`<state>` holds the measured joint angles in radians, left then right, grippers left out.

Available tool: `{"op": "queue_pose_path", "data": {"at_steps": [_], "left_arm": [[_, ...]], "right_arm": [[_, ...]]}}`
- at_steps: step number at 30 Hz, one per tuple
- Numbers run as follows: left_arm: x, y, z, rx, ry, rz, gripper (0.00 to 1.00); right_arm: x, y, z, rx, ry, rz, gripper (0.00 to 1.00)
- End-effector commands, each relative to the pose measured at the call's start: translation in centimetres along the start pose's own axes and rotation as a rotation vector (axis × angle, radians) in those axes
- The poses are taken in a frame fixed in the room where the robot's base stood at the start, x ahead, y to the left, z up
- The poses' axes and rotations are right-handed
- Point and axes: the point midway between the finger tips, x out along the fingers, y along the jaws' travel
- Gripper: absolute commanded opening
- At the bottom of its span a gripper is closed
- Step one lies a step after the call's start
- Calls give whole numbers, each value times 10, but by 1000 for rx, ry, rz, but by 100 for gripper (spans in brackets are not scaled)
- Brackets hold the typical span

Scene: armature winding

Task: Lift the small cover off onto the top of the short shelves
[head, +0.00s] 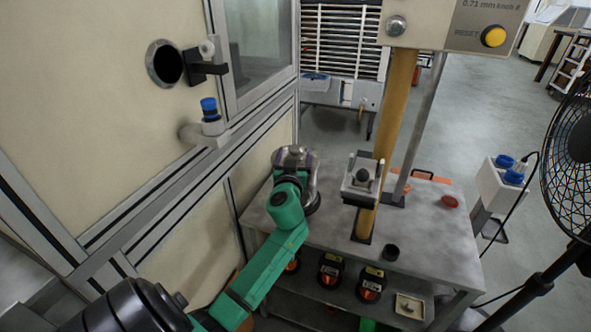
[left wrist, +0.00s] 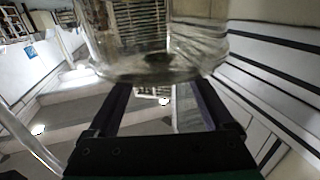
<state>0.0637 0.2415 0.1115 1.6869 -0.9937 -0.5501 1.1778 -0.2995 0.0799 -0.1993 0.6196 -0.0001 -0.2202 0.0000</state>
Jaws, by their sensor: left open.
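A clear, glass-like cover (left wrist: 155,62) fills the top middle of the left wrist view, with its rounded lower rim towards me. In the head view it appears as a greyish rounded shape (head: 296,156) at the end of my green left arm. My left gripper (left wrist: 160,90) is open, its two dark fingers reaching towards the cover's rim on either side. I cannot tell whether they touch it. In the head view the gripper (head: 291,178) is mostly hidden by its own wrist. The short shelves have a bare grey metal top (head: 425,225). My right gripper is not in view.
A post (head: 393,105) with a grey block (head: 361,178) rises from the shelf top. A red cap (head: 449,201) and a dark cup (head: 391,252) stand there. Spools (head: 330,270) sit on the lower shelf. A cabinet wall (head: 120,110) is left, a fan (head: 570,140) right.

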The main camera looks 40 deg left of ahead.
Motion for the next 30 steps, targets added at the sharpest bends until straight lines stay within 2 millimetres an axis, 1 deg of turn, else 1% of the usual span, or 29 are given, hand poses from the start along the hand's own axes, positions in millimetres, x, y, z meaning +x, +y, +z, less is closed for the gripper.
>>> {"op": "queue_pose_path", "data": {"at_steps": [1, 4, 6, 11, 12, 14, 15, 17, 18, 27, 30], "left_arm": [[11, 0, -6, 4, 2, -2, 86], [24, 0, -3, 2, 0, -1, 86], [27, 0, -1, 1, -1, -1, 86], [27, 0, -1, 0, -1, 0, 86], [27, 0, -1, 1, -1, 0, 70], [27, 0, -1, 1, -1, 0, 48], [27, 0, -1, 1, -1, 0, 32], [27, 0, -1, 1, -1, 0, 9], [27, 0, -1, 1, -1, 0, 0], [27, 0, -1, 1, 0, 0, 0], [27, 0, -5, 0, 1, -1, 0]], "right_arm": [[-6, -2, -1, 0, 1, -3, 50], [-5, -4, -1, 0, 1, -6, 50], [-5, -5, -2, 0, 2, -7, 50], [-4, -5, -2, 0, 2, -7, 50], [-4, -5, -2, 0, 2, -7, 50], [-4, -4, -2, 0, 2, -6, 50], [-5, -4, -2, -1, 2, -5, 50], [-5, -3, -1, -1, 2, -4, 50], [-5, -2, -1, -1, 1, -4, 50], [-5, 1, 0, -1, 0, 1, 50], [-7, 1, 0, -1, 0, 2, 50]]}}
